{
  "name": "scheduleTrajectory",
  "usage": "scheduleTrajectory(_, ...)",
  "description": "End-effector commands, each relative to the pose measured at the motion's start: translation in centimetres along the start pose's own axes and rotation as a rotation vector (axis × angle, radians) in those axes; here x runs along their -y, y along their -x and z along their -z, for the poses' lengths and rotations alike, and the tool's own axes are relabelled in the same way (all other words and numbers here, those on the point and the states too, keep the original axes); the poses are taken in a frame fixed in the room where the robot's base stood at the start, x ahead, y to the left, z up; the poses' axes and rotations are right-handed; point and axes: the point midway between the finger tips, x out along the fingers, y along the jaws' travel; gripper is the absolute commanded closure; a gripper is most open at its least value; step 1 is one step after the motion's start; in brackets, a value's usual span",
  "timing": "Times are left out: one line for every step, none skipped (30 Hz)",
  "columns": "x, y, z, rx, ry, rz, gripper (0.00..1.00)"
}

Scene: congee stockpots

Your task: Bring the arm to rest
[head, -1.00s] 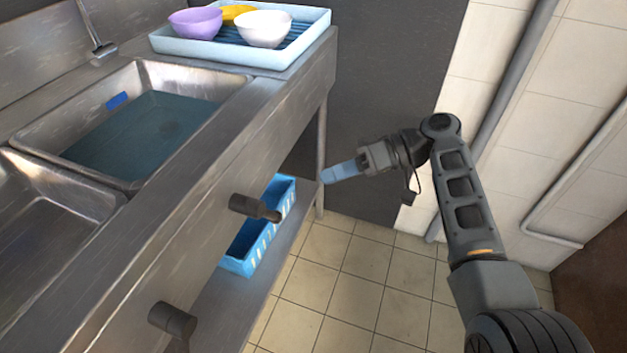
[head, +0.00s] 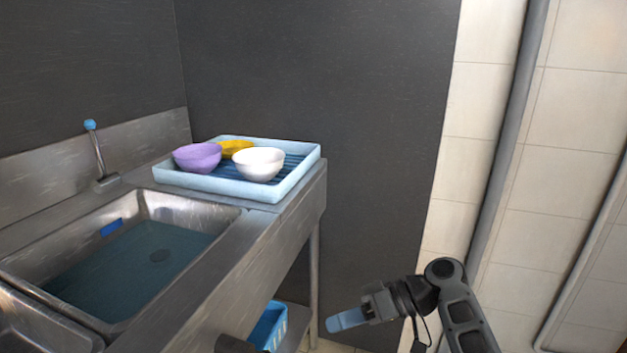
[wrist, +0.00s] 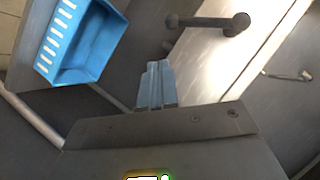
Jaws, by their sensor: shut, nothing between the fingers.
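My gripper (head: 347,320) is at the lower middle of the head view, in front of the dark wall and to the right of the sink unit. Its light-blue fingers point left and are shut with nothing between them. The wrist view shows the closed fingers (wrist: 156,86) too, apart from everything around them. My arm is bent, and its lower part runs out of the bottom of the head view.
The steel sink (head: 150,262) holds water. A light-blue tray (head: 304,170) on the counter carries purple (head: 197,157), yellow (head: 236,148) and white (head: 258,164) bowls. A blue basket (wrist: 82,42) sits on the lower shelf. A pipe (head: 508,135) runs up the tiled wall.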

Motion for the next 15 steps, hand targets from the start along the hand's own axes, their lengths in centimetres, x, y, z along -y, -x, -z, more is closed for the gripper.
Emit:
scheduleTrajectory(-0.8, -0.8, -2.1, -0.013, -0.034, -0.039, 1.0)
scheduleTrajectory(-1.3, -1.2, -3.2, -0.024, -0.053, -0.069, 1.0)
scheduleTrajectory(-2.0, -1.8, -4.8, -0.039, -0.076, -0.111, 1.0)
scheduleTrajectory(-2.5, -2.1, -6.0, -0.052, -0.095, -0.143, 1.0)
scheduleTrajectory(-2.9, -2.4, -7.2, -0.065, -0.111, -0.176, 1.0)
scheduleTrajectory(-3.5, -2.7, -8.7, -0.082, -0.131, -0.22, 1.0)
scheduleTrajectory(-3.8, -2.9, -9.9, -0.094, -0.147, -0.251, 1.0)
scheduleTrajectory(-4.1, -3.0, -11.1, -0.107, -0.161, -0.283, 1.0)
scheduleTrajectory(-4.4, -3.2, -12.7, -0.122, -0.177, -0.325, 1.0)
scheduleTrajectory(-4.6, -3.3, -13.9, -0.135, -0.19, -0.357, 1.0)
scheduleTrajectory(-4.7, -3.3, -15.1, -0.148, -0.2, -0.388, 1.0)
scheduleTrajectory(-4.8, -3.2, -16.6, -0.165, -0.213, -0.43, 1.0)
scheduleTrajectory(-4.8, -3.2, -17.7, -0.178, -0.222, -0.462, 1.0)
scheduleTrajectory(-4.8, -3.1, -18.9, -0.19, -0.23, -0.492, 1.0)
scheduleTrajectory(-4.7, -2.9, -20.4, -0.207, -0.239, -0.532, 1.0)
